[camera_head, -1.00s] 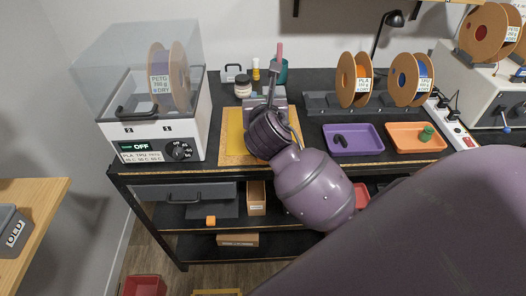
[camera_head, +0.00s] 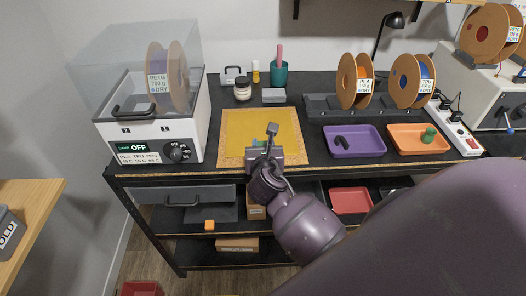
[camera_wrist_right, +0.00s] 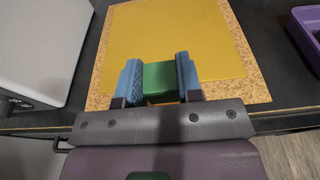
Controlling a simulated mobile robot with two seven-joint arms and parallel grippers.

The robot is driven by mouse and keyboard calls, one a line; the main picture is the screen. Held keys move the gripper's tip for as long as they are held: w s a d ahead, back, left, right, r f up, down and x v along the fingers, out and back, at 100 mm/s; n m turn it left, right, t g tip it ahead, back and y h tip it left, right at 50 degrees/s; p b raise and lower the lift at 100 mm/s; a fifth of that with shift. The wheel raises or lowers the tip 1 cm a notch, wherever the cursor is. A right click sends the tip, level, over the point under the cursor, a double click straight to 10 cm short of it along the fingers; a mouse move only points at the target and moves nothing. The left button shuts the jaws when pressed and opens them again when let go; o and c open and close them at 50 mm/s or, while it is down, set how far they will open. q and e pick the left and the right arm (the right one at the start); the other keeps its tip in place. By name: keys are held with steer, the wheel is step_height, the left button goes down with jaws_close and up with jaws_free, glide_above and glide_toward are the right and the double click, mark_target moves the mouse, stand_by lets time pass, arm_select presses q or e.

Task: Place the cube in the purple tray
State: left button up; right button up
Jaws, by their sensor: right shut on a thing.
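A green cube (camera_wrist_right: 160,82) is between the blue fingertips of my right gripper (camera_wrist_right: 160,76) in the right wrist view. The gripper is shut on it, and the fingers hide its sides. In the head view my right gripper (camera_head: 266,138) is over the front part of the yellow mat; the cube cannot be made out clearly there. The purple tray (camera_head: 368,152) lies on the bench to the right of the gripper, with a small dark object (camera_head: 341,142) in its left part. The tray's edge also shows at the right of the wrist view (camera_wrist_right: 298,32). My left gripper is not in view.
An orange tray (camera_head: 405,150) holding a green piece stands right of the purple tray. Spools (camera_head: 348,82) stand on a dark rack behind the trays. A grey block (camera_head: 273,95) lies behind the mat (camera_head: 240,125). A dryer box (camera_head: 150,140) stands at left.

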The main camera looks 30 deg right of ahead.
steer(key=shift+f, duration=0.85)
steer(key=shift+f, duration=0.15)
steer(key=o, duration=0.9)
